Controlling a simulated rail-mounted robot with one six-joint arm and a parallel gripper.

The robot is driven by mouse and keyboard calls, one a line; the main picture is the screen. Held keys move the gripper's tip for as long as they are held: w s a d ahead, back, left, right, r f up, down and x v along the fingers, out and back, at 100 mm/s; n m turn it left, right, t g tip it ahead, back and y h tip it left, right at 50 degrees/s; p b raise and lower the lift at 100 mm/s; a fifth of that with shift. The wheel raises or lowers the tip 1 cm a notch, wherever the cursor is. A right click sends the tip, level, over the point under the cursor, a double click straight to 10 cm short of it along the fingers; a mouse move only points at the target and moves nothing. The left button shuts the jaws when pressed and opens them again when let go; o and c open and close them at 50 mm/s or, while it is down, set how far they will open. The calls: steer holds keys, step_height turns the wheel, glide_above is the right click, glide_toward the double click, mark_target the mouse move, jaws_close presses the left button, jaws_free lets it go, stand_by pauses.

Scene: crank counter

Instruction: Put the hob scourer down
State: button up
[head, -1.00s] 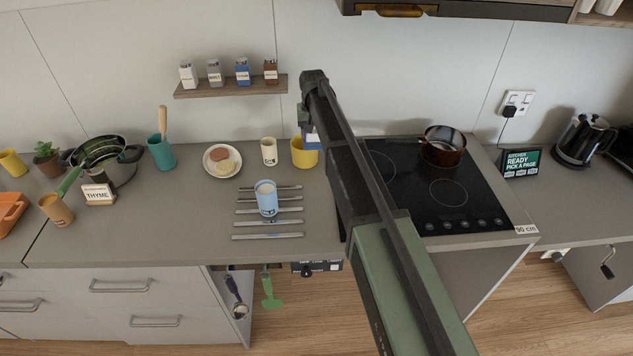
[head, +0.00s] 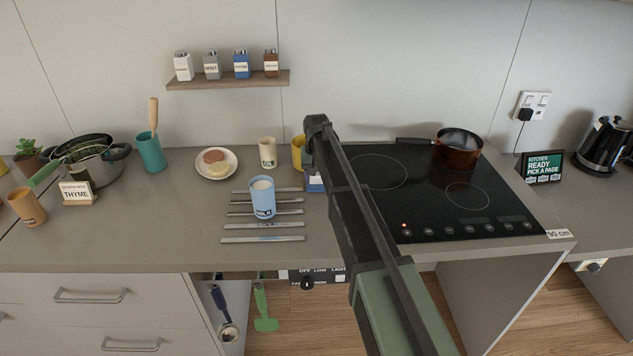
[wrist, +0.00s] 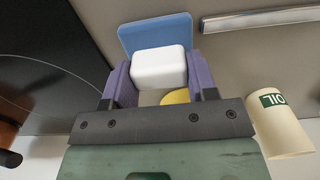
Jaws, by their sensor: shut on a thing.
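The hob scourer is a white block handle (wrist: 158,68) on a flat blue pad (wrist: 155,33), seen in the wrist view. My gripper (wrist: 155,80) has its two purple fingers shut on the white handle, one on each side. In the head view, part of the scourer (head: 315,183) shows left of my arm, by the left edge of the black hob (head: 440,200). My arm hides the rest of it and the fingers. I cannot tell whether the pad touches the counter.
A yellow mug (head: 298,152) and a cream oil cup (head: 267,153) stand behind the scourer. A blue milk cup (head: 262,198) stands left on metal bars (head: 263,225). A copper pot (head: 458,150) sits at the hob's back right. Bare counter (head: 200,210) lies left of the bars.

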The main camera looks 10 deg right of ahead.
steer(key=shift+f, duration=0.1)
steer(key=o, duration=1)
steer(key=shift+c, duration=0.2)
step_height(320, 180, up, 13)
steer(key=p, duration=1.2)
steer(key=s+f+n+b, duration=0.1)
steer(key=s+f+b, duration=0.1)
steer(key=s, duration=3.5)
steer(key=shift+f+n, duration=0.3)
steer(key=shift+f, duration=0.1)
